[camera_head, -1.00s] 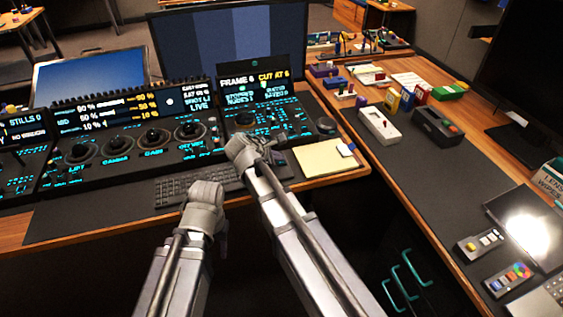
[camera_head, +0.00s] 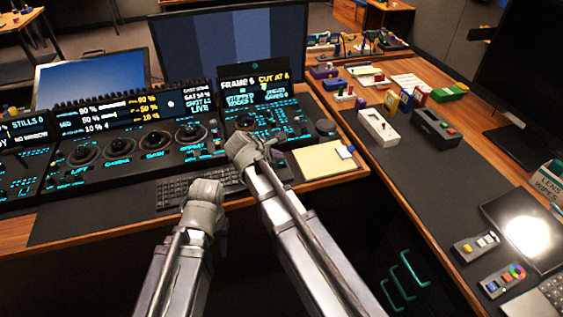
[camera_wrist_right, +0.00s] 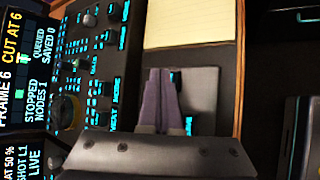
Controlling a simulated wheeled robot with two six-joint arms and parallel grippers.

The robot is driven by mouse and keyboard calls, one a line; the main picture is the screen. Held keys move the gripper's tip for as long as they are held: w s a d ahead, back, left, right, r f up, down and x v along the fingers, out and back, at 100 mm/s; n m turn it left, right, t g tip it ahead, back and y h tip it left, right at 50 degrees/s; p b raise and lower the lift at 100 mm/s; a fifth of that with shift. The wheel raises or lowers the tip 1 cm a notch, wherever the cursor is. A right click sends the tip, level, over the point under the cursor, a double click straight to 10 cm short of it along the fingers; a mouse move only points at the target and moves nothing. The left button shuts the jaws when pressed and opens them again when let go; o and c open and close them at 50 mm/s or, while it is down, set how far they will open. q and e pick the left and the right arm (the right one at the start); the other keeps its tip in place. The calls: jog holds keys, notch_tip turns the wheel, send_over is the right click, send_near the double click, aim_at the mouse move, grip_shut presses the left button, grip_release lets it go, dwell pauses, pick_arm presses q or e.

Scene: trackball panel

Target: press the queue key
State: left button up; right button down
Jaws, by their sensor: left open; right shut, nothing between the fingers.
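The panel's right-hand section (camera_head: 255,118) has several small keys with cyan legends and a small screen (camera_head: 252,90) above them. The screen reads FRAME 6, CUT AT 6, STOPPED, NODES 1, QUEUED and SAVED 0. I cannot pick out the queue key by its legend. My right gripper (camera_wrist_right: 164,75) is shut and empty, over the panel's lower right edge by a grey block (camera_wrist_right: 200,88); its fingers hide part of that area. Whether it touches anything cannot be told. My left gripper (camera_head: 205,193) is open, in front of the keyboard, its fingertips mostly hidden.
A yellow notepad (camera_head: 322,160) lies right of the panel. A keyboard (camera_head: 175,190) lies before it, and a row of trackballs (camera_head: 155,140) is to the left. A white box (camera_head: 378,126) and a dark box (camera_head: 436,128) stand on the right desk.

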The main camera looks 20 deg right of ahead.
aim_at(279, 165)
notch_tip(279, 165, up, 5)
jog(key=p, duration=0.5)
dwell(0.3)
dwell(0.5)
jog(key=s+a+m+g+y+p, duration=0.3)
jog(key=s+a+m, duration=0.3)
jog(key=s, duration=0.6)
jog(key=s+a+r+m+g+y+p, duration=0.1)
jog(key=s+a+m+p, duration=0.4)
jog(key=s, duration=0.6)
jog(key=shift+s+a+r+m+g+y, duration=0.35)
jog(key=shift+a+m+g+y, duration=0.2)
jog(key=shift+m+g+y, duration=0.4)
